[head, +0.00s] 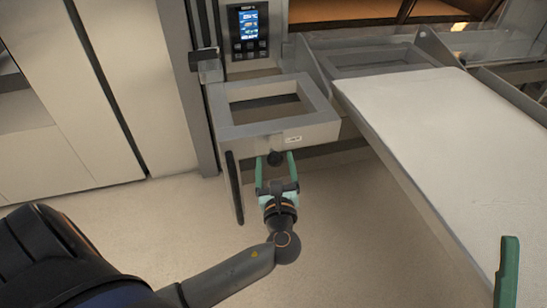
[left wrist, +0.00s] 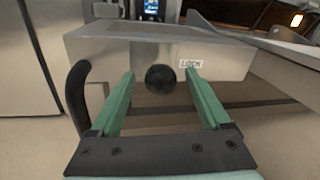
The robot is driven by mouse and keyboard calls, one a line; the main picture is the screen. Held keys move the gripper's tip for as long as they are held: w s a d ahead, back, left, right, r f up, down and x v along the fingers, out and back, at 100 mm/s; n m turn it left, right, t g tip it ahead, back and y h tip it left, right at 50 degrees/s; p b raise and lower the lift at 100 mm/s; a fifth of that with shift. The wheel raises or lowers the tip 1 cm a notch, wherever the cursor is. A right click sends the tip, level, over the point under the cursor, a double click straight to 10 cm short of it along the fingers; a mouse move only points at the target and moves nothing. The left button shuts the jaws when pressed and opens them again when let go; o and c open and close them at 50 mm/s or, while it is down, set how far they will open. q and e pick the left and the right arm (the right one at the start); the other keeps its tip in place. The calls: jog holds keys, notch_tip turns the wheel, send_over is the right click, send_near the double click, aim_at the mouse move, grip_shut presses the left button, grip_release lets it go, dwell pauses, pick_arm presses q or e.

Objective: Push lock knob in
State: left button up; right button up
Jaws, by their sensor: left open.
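The lock knob is a round black knob (head: 275,158) on the front face of a grey metal frame (head: 235,132). In the left wrist view the knob (left wrist: 160,79) sits left of a small label reading "LOCK" (left wrist: 191,64). My left gripper (head: 275,156) is open, with its green fingers either side of the knob. In the left wrist view the left gripper's fingers (left wrist: 158,76) point at the frame, and I see a gap between each finger and the knob. A green fingertip of my right gripper (head: 508,258) shows at the lower right edge; the rest is out of frame.
A black curved handle (head: 234,187) hangs at the frame's left. A pale loading board (head: 430,112) slopes along the right. A control panel (head: 249,30) with a lit screen is above the frame. The floor below the gripper looks clear.

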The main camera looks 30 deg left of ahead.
pick_arm(q)
jog(key=shift+w+a, duration=0.1)
dwell(0.3)
grip_shut()
dwell(0.5)
